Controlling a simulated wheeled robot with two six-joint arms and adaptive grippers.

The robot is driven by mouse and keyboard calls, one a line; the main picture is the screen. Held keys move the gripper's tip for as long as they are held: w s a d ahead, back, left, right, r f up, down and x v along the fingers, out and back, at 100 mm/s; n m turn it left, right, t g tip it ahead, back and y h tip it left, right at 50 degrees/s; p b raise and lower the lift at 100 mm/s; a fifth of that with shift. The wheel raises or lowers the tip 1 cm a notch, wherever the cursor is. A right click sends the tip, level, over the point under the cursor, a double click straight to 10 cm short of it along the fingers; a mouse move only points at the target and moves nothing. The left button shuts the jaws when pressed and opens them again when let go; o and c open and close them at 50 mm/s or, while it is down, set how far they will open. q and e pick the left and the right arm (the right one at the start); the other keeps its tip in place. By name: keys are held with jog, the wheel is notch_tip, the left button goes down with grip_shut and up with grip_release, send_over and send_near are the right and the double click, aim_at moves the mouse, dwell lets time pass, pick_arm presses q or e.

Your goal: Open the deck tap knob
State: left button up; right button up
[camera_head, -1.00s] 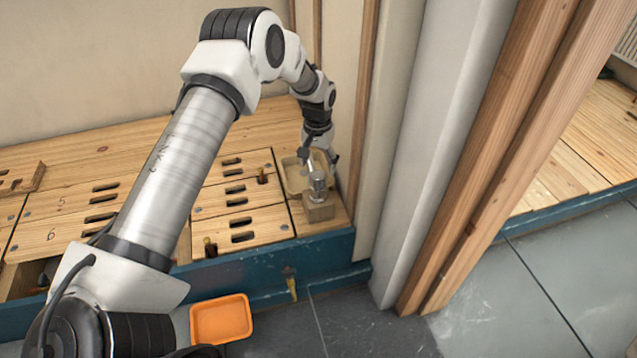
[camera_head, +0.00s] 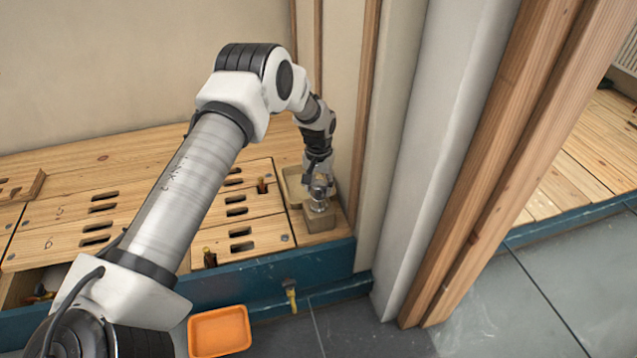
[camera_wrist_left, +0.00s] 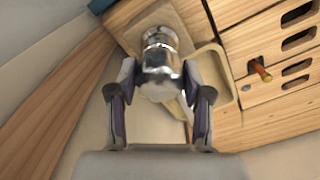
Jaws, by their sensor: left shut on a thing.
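The chrome deck tap (camera_head: 318,195) stands upright on a small wooden block at the right end of the wooden deck. In the left wrist view its knob (camera_wrist_left: 160,80) sits between my left gripper's two fingers (camera_wrist_left: 158,90). My left gripper (camera_head: 320,183) reaches down over the tap from above and is shut on the knob. The spout is mostly hidden under the gripper. My right gripper is in neither view.
A shallow wooden tray (camera_head: 292,184) lies beside the tap's block. A wooden post and a grey-white column (camera_head: 410,150) rise close to the right. A yellow-handled valve (camera_head: 290,295) sits on the blue front beam. An orange tray (camera_head: 219,331) is below.

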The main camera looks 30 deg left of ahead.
aim_at(319, 184)
pick_arm(q)
jog(key=n+p, duration=0.1)
jog(key=p, duration=0.1)
jog(key=n+p, duration=0.2)
jog(key=shift+r+n+p, duration=0.3)
jog(key=shift+r, duration=0.05)
jog(key=shift+f+n, duration=0.2)
jog(key=shift+n, duration=0.2)
jog(key=shift+f, duration=0.2)
jog(key=o, duration=1.2)
jog(key=shift+c, duration=0.2)
notch_tip(319, 184, up, 12)
